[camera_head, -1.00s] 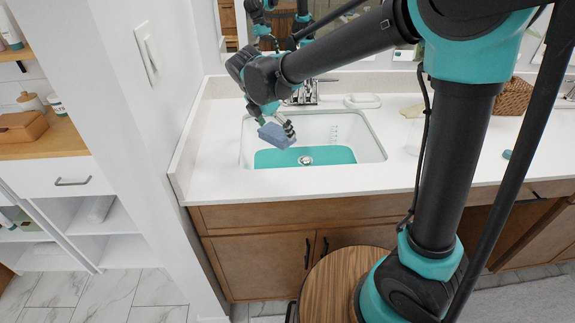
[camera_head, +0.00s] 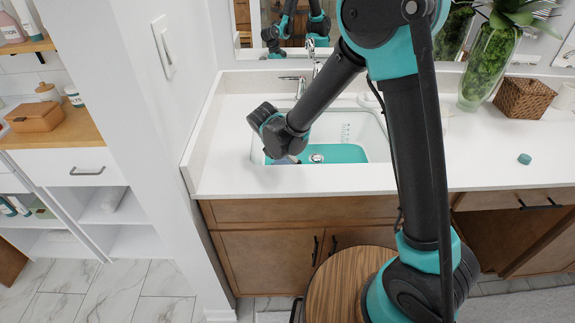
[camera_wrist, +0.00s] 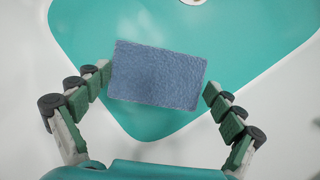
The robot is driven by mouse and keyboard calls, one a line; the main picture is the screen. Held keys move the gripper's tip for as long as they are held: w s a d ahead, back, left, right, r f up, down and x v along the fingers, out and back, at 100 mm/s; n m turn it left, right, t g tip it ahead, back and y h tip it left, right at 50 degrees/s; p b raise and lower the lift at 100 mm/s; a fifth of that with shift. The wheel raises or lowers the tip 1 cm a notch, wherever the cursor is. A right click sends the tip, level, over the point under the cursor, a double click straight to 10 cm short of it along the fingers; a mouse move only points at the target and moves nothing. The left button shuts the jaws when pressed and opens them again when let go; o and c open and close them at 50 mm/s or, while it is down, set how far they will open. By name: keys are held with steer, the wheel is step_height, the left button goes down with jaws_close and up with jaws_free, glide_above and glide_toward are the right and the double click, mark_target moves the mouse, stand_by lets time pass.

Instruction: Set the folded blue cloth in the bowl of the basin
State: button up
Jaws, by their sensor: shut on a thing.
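The folded blue cloth (camera_wrist: 157,75) is a small flat block in the middle of the wrist view. My gripper (camera_wrist: 158,83) has a finger at each short end of it and is shut on it. In the head view my gripper (camera_head: 289,158) is low inside the left part of the basin (camera_head: 368,128), and the cloth is mostly hidden by the wrist there. The basin is a white bowl with a teal area (camera_head: 345,153) at its bottom, around the drain (camera_head: 317,157). I cannot tell whether the cloth touches the bottom.
The tap (camera_head: 302,85) stands behind the basin. The white counter (camera_head: 460,160) is mostly clear on the right, with a small teal object (camera_head: 524,159), a wicker basket (camera_head: 523,98) and a glass vase (camera_head: 483,75). A wall (camera_head: 165,110) rises to the left.

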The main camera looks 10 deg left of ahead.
steer(key=shift+f, duration=0.25)
steer(key=o, duration=0.8)
steer(key=shift+f, duration=0.1)
steer(key=v, duration=1.2)
